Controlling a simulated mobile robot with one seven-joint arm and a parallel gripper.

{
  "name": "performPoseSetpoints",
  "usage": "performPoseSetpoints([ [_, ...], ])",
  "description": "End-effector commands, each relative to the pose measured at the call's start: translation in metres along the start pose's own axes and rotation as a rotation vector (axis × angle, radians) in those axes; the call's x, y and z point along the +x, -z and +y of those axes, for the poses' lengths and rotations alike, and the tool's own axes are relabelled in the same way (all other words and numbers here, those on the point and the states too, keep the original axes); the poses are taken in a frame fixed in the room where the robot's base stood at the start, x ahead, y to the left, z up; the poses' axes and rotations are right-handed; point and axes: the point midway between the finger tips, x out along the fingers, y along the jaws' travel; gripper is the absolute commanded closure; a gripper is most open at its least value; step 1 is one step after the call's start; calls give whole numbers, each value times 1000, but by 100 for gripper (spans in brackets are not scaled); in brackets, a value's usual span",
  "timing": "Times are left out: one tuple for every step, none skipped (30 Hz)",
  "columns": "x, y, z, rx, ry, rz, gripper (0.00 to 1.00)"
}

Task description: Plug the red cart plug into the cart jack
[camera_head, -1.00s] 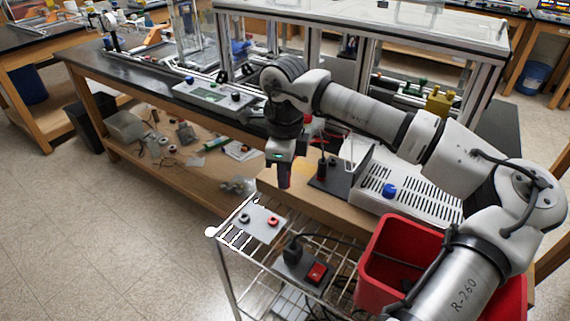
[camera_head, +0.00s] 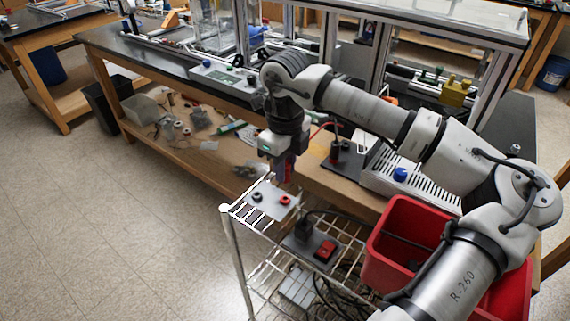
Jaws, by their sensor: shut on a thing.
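My gripper (camera_head: 285,178) points down just above the back edge of the grey jack plate (camera_head: 268,208). It is shut on the red cart plug (camera_head: 289,168), of which only a little red shows between the dark fingers. The plate lies on the wire cart's top and carries a red jack (camera_head: 285,199) and a black jack (camera_head: 257,197). The red jack is just below the fingertips in the picture, and a small gap shows between them. A red lead (camera_head: 322,128) shows behind my gripper; I cannot tell whether it joins the plug.
The wire cart (camera_head: 236,250) also holds a power box with a red switch (camera_head: 325,250) and a red bin (camera_head: 384,262). Behind it, the bench carries a black stand (camera_head: 343,158) and a white slotted box (camera_head: 420,185). The floor at left is clear.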

Motion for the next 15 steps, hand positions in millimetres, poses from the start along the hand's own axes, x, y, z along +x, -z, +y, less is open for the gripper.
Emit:
performPoseSetpoints([
  [4, 0, 0, 0, -1, 0, 100],
  [6, 0, 0, 0, -1, 0, 100],
  [9, 0, 0, 0, -1, 0, 100],
  [11, 0, 0, 0, -1, 0, 100],
  [13, 0, 0, 0, -1, 0, 100],
  [17, 0, 0, -1, -1, 0, 100],
  [20, 0, 0, -1, -1, 0, 100],
  [22, 0, 0, -1, -1, 0, 100],
  [26, 0, 0, -1, -1, 0, 100],
  [30, 0, 0, -1, -1, 0, 100],
  [33, 0, 0, -1, -1, 0, 100],
  [37, 0, 0, -1, -1, 1, 100],
  [40, 0, 0, -1, -2, 1, 100],
  [42, 0, 0, -1, -2, 1, 100],
  [45, 0, 0, -1, -2, 1, 100],
])
